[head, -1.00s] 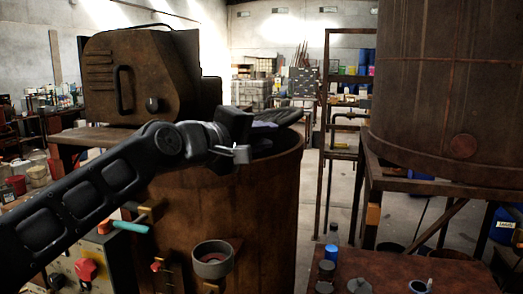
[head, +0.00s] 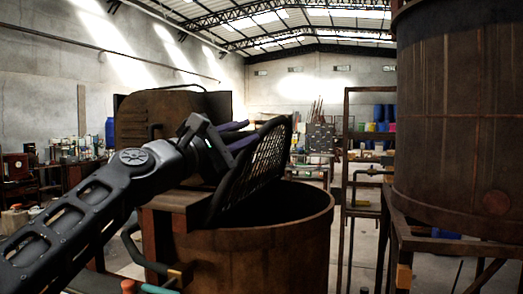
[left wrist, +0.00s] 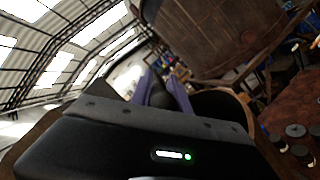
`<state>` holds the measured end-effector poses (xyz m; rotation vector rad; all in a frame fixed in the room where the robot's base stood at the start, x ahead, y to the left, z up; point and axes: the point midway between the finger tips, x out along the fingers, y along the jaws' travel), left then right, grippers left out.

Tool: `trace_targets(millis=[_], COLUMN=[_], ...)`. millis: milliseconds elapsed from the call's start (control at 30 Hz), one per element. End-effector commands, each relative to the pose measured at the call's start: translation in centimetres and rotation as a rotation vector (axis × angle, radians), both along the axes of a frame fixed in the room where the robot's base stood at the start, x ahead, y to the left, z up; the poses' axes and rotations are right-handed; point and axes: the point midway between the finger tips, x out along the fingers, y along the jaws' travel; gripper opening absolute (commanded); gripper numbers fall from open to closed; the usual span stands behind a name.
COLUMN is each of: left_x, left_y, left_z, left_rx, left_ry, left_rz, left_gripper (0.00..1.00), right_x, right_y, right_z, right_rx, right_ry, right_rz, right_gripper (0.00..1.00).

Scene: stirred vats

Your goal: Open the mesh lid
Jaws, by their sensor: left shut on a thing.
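The mesh lid (head: 262,160) is a dark, rounded grid standing steeply tilted up at the left side of the rusty vat (head: 275,255). The vat's round mouth shows dark and uncovered to the right of the lid. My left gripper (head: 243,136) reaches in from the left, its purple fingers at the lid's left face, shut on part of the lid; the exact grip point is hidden. In the left wrist view, the purple fingers (left wrist: 163,92) are close around a dark piece. My right gripper is not in view.
A rusty machine housing (head: 170,105) stands behind my left arm. A large raised tank (head: 450,120) on a metal stand is at the right. A tall metal rack (head: 348,180) stands between vat and tank. The air above the vat is free.

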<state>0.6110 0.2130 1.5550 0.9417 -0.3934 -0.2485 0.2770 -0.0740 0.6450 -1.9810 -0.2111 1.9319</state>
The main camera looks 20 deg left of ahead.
Motion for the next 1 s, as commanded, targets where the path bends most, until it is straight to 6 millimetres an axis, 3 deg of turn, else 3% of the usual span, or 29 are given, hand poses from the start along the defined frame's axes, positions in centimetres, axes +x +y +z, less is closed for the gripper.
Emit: trace_targets(millis=[300,767,800,1000], left_x=[0.2,0.3,0.3,0.2], left_y=[2.7,3.0,3.0,2.9], left_z=[0.6,0.7,0.7,0.7], left_rx=[-0.132,-0.151,-0.150,-0.150], left_ry=[0.010,0.011,0.011,0.011], left_rz=[0.004,0.004,0.004,0.003], left_gripper=[0.00,0.00,0.23,0.40], right_x=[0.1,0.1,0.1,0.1], right_y=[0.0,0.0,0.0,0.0], right_z=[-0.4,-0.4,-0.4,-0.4], right_rx=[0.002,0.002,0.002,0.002], right_ry=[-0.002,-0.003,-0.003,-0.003], right_rz=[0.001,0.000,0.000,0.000], right_gripper=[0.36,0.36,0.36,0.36])
